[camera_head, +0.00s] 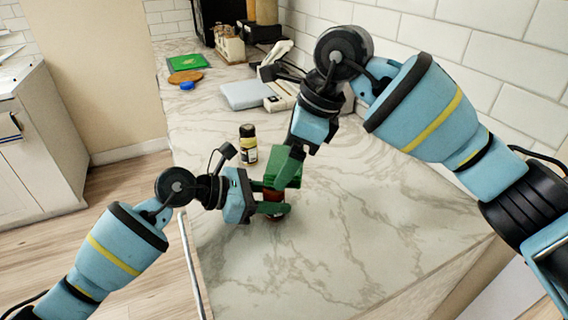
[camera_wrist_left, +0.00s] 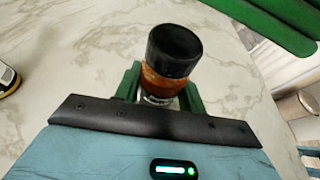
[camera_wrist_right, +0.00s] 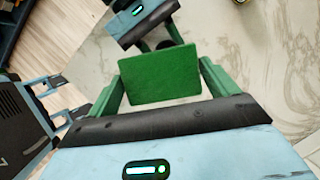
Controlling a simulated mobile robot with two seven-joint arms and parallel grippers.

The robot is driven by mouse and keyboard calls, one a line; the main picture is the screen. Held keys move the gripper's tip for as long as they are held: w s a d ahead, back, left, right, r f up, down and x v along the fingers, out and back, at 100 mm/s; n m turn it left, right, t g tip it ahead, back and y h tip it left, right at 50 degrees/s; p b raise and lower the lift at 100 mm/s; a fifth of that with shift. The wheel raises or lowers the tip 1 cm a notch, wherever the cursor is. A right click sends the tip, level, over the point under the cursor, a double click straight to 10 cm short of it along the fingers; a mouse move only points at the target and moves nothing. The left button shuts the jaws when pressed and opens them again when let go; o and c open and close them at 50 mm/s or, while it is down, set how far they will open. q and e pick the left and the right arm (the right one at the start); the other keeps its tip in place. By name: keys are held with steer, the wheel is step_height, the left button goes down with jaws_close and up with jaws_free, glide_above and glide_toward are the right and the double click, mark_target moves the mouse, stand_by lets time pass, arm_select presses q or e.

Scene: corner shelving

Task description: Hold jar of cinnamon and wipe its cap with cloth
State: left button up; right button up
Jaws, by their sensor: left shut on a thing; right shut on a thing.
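The cinnamon jar (camera_wrist_left: 165,78) has a black cap and reddish-brown contents. It stands upright between the fingers of my left gripper (camera_head: 275,203), which is shut on it; in the head view the jar (camera_head: 272,196) is partly hidden by the green fingers. My right gripper (camera_head: 284,175) is shut on a flat green cloth (camera_wrist_right: 160,77), seen square-on in the right wrist view. In the head view the cloth is close above the jar. In the left wrist view the cap's top is bare, with green right-gripper parts at the upper right. Contact between cloth and cap cannot be told.
A second black-capped jar with a yellow label (camera_head: 248,146) stands behind my left gripper. A pale appliance (camera_head: 247,95), a green mat (camera_head: 186,62), a brown disc (camera_head: 186,77) and a small blue item (camera_head: 187,86) lie farther back. The marble counter's front right is clear.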

steer(key=shift+r, duration=2.7)
arm_select(q)
steer(key=o, duration=1.1)
steer(key=shift+a, duration=0.1)
steer(key=v, duration=1.1)
steer(key=shift+s+a+r, duration=0.15)
steer(key=shift+a+r, duration=0.1)
steer(key=shift+a, duration=0.05)
steer(key=shift+a, duration=0.15)
arm_select(e)
steer(key=shift+a, duration=0.15)
